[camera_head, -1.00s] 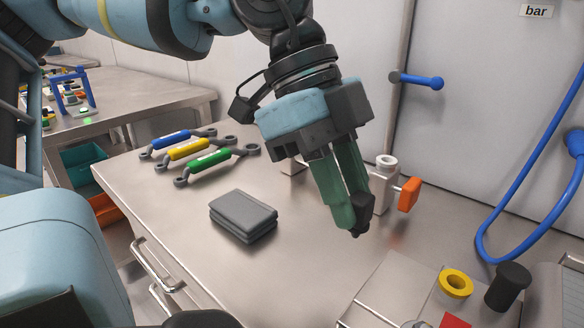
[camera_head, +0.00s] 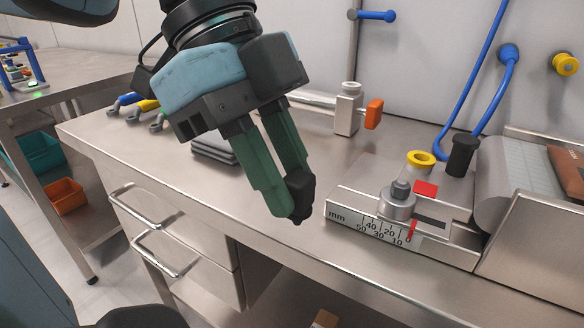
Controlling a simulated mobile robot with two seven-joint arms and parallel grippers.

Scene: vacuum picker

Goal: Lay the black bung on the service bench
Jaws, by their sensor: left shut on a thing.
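My left gripper (camera_head: 286,198) is shut on the black bung (camera_head: 301,192), a small dark piece held between the green fingertips with its narrow end pointing down. My right gripper is not in view.
The fixture with a mm scale (camera_head: 366,226) stands right of the bung. A valve with an orange handle (camera_head: 374,113) and a black cylinder (camera_head: 462,155) stand farther back. Bare bench lies left of the gripper.

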